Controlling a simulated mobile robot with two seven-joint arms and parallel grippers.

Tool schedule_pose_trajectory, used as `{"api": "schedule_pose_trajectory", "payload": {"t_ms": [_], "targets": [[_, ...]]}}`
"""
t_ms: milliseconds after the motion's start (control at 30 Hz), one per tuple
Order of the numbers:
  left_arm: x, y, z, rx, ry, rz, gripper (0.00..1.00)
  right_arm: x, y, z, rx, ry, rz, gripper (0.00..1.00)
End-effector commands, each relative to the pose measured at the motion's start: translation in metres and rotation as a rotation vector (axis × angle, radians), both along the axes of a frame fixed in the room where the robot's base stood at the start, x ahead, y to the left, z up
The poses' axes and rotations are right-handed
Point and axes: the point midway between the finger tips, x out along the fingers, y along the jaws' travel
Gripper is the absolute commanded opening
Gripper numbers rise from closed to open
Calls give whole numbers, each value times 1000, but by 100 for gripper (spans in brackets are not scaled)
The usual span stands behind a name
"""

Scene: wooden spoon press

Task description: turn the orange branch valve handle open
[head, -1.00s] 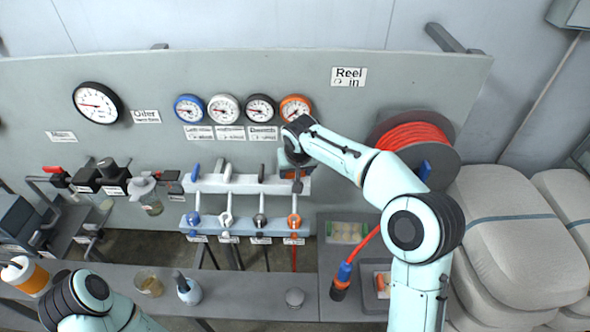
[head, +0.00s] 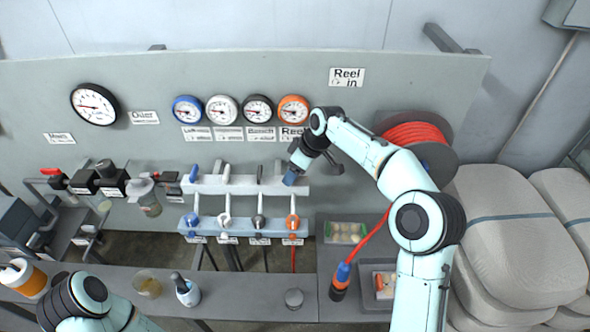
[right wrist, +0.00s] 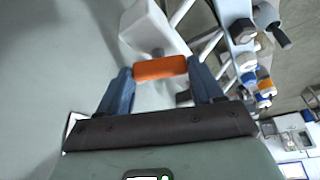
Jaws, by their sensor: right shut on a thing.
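The orange branch valve handle (right wrist: 160,68) lies crosswise between the two blue fingers of my right gripper (right wrist: 160,82) in the right wrist view. The fingers are shut on it, one at each end. In the head view my right gripper (head: 291,179) reaches down and left to the right end of the upper pale manifold bar (head: 243,185), and it hides the handle there. Below it, a pipe runs down to an orange fitting (head: 293,221). My left arm shows at the lower left of the head view, but its gripper is not visible.
Blue (head: 194,173), white (head: 227,174) and black (head: 260,174) handles stand left along the same bar. An orange-rimmed gauge (head: 293,109) is above. A red hose reel (head: 415,135) stands to the right. Cups and a bottle stand on the front bench (head: 235,290).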

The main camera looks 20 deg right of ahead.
Motion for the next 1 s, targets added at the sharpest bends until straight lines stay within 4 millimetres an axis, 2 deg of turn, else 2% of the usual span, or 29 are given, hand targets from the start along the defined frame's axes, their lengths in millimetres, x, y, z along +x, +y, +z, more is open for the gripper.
{"api": "schedule_pose_trajectory", "payload": {"t_ms": [200,500,1000], "targets": [[0,0,0,0,0,0,76,2,-1,1,2,-3,185,36],[0,0,0,0,0,0,76,3,-1,1,1,-4,370,36],[0,0,0,0,0,0,76,3,-1,1,-2,-5,460,35]]}}
